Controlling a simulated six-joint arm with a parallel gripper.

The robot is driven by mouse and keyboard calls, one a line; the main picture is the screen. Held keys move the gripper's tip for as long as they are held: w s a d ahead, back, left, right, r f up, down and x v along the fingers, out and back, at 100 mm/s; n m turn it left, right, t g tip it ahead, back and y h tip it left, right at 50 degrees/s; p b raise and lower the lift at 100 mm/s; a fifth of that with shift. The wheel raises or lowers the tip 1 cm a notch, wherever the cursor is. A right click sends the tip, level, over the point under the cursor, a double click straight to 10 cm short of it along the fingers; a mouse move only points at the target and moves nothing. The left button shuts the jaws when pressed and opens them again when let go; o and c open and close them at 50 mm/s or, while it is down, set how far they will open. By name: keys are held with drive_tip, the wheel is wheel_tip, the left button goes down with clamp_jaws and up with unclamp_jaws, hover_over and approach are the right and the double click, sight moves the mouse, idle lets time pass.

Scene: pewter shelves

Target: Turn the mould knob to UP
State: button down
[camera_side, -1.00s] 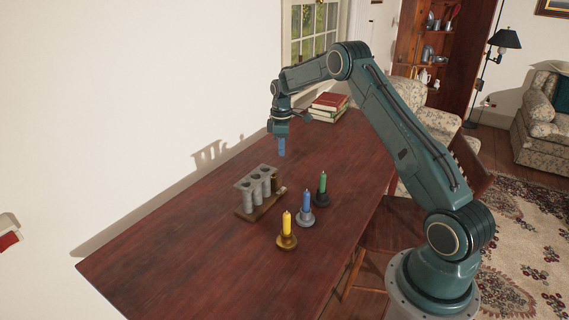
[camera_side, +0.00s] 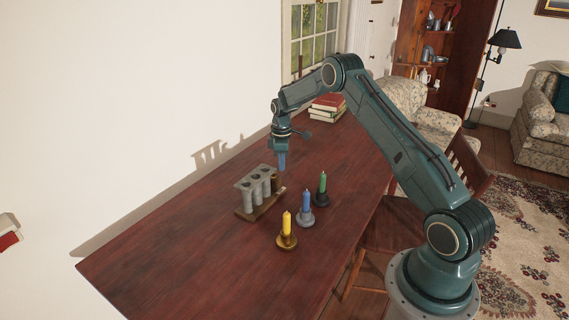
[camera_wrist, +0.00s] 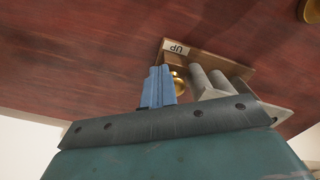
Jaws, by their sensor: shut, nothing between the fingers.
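The grey candle mould (camera_side: 250,196) stands on a wooden base (camera_side: 247,216) on the table, its tubes upright. A brass knob (camera_side: 276,183) is at the base's right end. The wrist view shows the knob (camera_wrist: 178,86) close beside my blue fingers, partly hidden by them, with grey tubes (camera_wrist: 206,84) on its other side. A white "UP" label (camera_wrist: 176,48) is on the base near the knob. My gripper (camera_side: 282,168) points down, shut and empty, just above the knob end. Whether the fingers touch the knob, and the knob's exact setting, I cannot tell.
A yellow candle (camera_side: 287,224), a blue candle (camera_side: 306,203) and a green candle (camera_side: 322,183) stand in holders right of the mould. Books (camera_side: 327,105) are stacked at the far end. The near part of the red-brown table (camera_side: 180,262) is clear.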

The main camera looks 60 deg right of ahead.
drive_tip(key=shift+w+a, duration=0.15)
drive_tip(key=shift+a, duration=0.05)
idle(0.8)
drive_tip(key=shift+s+a, duration=0.45)
drive_tip(key=shift+a, duration=0.15)
drive_tip(key=shift+s+a, duration=0.1)
drive_tip(key=shift+a, duration=0.35)
idle(0.7)
drive_tip(key=shift+s+d, duration=0.1)
drive_tip(key=shift+s, duration=0.35)
drive_tip(key=shift+r, duration=0.15)
drive_tip(key=shift+r, duration=2.9)
drive_tip(key=shift+w+d+r, duration=0.25)
drive_tip(key=shift+w+d, duration=0.1)
drive_tip(key=shift+d, duration=0.15)
drive_tip(key=shift+w+d+r, duration=0.2)
drive_tip(key=shift+w+d, duration=0.1)
drive_tip(key=shift+d, duration=0.15)
